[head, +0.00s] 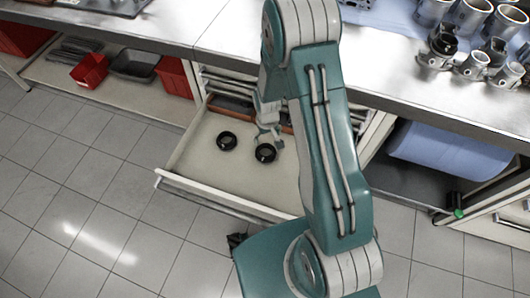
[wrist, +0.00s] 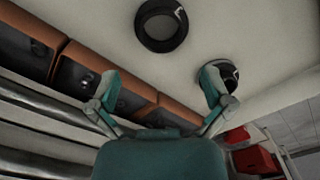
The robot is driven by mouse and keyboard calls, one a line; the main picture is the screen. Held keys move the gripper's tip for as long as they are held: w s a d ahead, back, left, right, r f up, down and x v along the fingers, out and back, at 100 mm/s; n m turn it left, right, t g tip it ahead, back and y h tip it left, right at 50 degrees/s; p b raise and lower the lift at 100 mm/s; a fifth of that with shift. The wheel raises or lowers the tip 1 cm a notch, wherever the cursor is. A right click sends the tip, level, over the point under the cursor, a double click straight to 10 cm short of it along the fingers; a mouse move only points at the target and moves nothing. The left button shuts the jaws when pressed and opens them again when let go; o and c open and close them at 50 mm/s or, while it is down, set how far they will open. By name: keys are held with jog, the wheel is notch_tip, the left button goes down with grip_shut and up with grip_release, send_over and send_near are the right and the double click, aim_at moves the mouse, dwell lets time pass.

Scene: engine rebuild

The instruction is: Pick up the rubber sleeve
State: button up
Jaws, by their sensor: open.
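Two black rings lie flat and apart in an open, pale drawer (head: 190,168); I cannot tell which is the rubber sleeve. In the head view, the left ring (head: 219,142) lies clear of my gripper (head: 268,136), and the right ring (head: 265,159) is just in front of the fingers. In the wrist view, one ring (wrist: 143,33) is at the top, beyond the gap between the fingers of my gripper (wrist: 158,85). The other ring (wrist: 231,68) is partly hidden by the right finger. The fingers are spread with nothing between them.
Orange-brown bins (wrist: 132,100) line one side of the drawer, near the left finger. The steel worktop (head: 225,38) overhangs its back. Metal engine parts (head: 474,64) stand at upper right, and red bins (head: 90,70) sit on a low shelf at left. The drawer's left front is bare.

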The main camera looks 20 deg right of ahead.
jog(key=f, duration=0.8)
jog(key=shift+a+f, duration=0.2)
jog(key=shift+d+f, duration=0.1)
jog(key=shift+f, duration=0.25)
jog(key=shift+c, duration=0.3)
jog(key=c, duration=0.9)
